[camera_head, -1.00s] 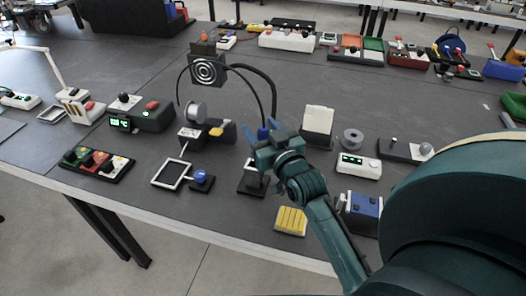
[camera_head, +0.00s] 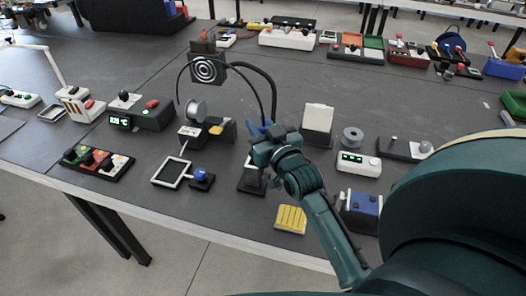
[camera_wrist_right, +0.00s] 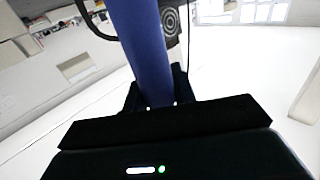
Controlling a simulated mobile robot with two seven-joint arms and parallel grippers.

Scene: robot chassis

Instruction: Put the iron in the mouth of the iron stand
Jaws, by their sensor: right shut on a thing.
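The iron has a blue handle (camera_head: 259,131) that sticks up out of my right gripper (camera_head: 262,151). In the right wrist view the thick blue handle (camera_wrist_right: 142,48) rises from between the gripper's dark fingers. The gripper is shut on it. My left gripper is in neither view.
A black device with a target-patterned square (camera_head: 206,69) and curved black hoses stands behind. A spool holder (camera_head: 207,129) and a framed pad (camera_head: 171,172) are left of the gripper. A yellow sponge (camera_head: 291,219) lies in front. A white display box (camera_head: 358,163) is to the right.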

